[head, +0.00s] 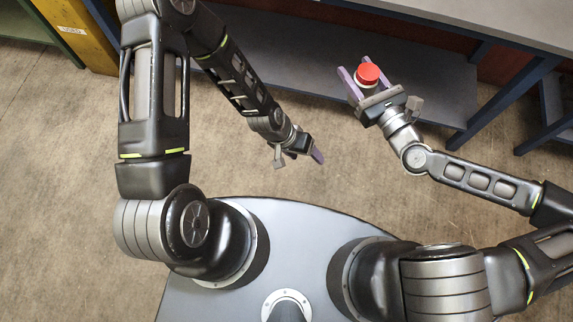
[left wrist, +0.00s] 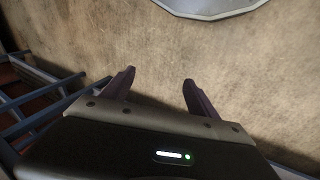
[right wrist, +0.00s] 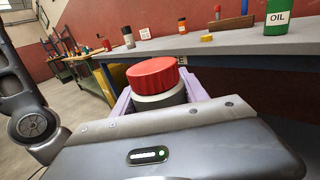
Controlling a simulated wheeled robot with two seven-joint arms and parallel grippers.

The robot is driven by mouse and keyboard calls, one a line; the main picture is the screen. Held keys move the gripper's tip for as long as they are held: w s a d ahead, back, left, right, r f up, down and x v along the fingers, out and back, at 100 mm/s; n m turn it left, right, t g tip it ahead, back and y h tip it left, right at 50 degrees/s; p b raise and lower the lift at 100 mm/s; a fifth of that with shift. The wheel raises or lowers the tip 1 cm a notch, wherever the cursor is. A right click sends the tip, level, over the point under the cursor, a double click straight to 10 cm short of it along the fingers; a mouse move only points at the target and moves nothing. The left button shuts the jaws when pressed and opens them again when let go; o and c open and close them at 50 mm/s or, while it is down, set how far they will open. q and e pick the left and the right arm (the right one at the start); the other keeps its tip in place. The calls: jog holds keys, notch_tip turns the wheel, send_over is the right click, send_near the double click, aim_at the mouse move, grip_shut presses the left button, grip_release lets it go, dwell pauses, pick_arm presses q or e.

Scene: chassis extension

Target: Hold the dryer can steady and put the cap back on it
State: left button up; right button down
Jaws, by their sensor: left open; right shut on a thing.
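My right gripper (head: 363,80) is shut on the dryer can (right wrist: 161,99), held off the floor in front of the table. The can has a pale upper band and a darker body between the purple fingers. A ribbed red cap (right wrist: 153,74) sits on top of it; the same cap shows in the head view (head: 367,74). Whether the cap is fully seated cannot be told. The lower part of the can is hidden by my right gripper. My left gripper (head: 317,152) is open and empty above the floor, apart from the can and to its left in the head view.
A grey-topped table (right wrist: 220,42) with blue legs stands beyond my right gripper. It carries a green oil bottle (right wrist: 278,17), an orange container (right wrist: 182,26), a dark cylinder (right wrist: 128,37) and a yellow block (right wrist: 206,37). Open floor (head: 80,160) lies around my left gripper.

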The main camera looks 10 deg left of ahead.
pick_arm(q)
jog(key=s+a+n, duration=0.3)
jog(key=s, duration=0.6)
jog(key=shift+a+r+y, duration=0.15)
jog(key=shift+r+y, duration=0.15)
jog(key=shift+s+f, duration=0.1)
